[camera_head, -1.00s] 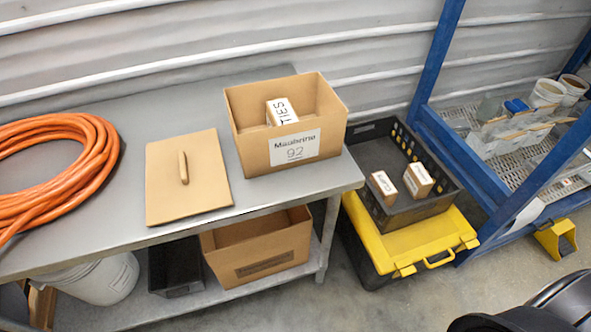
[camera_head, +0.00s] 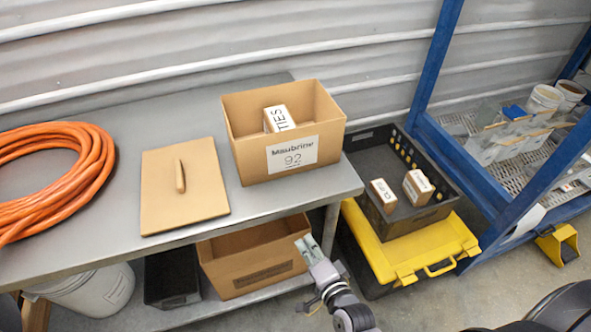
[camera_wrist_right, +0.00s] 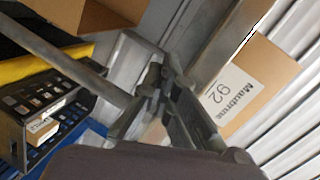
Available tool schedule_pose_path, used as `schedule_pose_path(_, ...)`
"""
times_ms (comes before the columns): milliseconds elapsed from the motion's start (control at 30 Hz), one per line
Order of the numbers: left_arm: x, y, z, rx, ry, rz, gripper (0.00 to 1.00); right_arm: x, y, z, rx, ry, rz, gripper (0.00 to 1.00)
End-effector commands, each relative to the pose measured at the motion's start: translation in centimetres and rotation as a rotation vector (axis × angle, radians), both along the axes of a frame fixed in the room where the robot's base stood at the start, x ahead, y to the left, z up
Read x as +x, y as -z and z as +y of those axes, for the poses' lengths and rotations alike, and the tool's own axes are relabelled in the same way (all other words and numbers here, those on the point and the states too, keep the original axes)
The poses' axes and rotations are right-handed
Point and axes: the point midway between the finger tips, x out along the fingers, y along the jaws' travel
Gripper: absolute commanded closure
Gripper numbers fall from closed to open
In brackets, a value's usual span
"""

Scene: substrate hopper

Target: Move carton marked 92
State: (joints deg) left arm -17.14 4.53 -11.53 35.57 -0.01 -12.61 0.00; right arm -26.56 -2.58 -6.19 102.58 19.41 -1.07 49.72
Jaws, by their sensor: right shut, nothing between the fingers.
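The open carton marked 92 (camera_head: 250,160) stands upright on the grey table near its right end, with a white label on its front. A small box marked TIES (camera_head: 279,119) is inside it. A flat cardboard lid (camera_head: 205,190) with a raised handle lies on the table left of the carton. My right gripper (camera_head: 307,243) is shut and empty, in front of the table's edge and below the carton, apart from it. In the right wrist view the carton's label (camera_wrist_right: 229,97) shows beyond the fingers (camera_wrist_right: 158,75). My left gripper is out of view.
A black crate (camera_head: 440,210) with two small boxes sits on a yellow-lidded case (camera_head: 392,258) right of the table. A coiled orange hose (camera_head: 95,160) lies at the table's left. Another open carton (camera_head: 222,275) is on the lower shelf. A blue rack (camera_head: 436,70) stands at right.

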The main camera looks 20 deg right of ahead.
Motion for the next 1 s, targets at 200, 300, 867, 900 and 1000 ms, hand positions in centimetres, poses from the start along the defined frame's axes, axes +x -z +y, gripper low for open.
schedule_pose_path(200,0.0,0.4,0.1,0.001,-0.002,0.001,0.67,1.2,-10.3,-1.8,0.241,0.093,-0.196,1.0)
schedule_pose_path(300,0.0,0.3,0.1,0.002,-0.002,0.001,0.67,1.3,-12.0,-2.1,0.282,0.104,-0.229,1.0)
schedule_pose_path(867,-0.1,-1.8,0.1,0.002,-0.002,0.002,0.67,9.9,-12.7,-1.8,0.289,0.106,-0.236,1.0)
schedule_pose_path(900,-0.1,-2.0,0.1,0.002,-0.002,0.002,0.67,10.6,-12.7,-1.8,0.289,0.106,-0.236,1.0)
schedule_pose_path(1000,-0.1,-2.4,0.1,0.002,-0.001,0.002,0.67,12.3,-12.6,-1.8,0.286,0.106,-0.234,1.0)
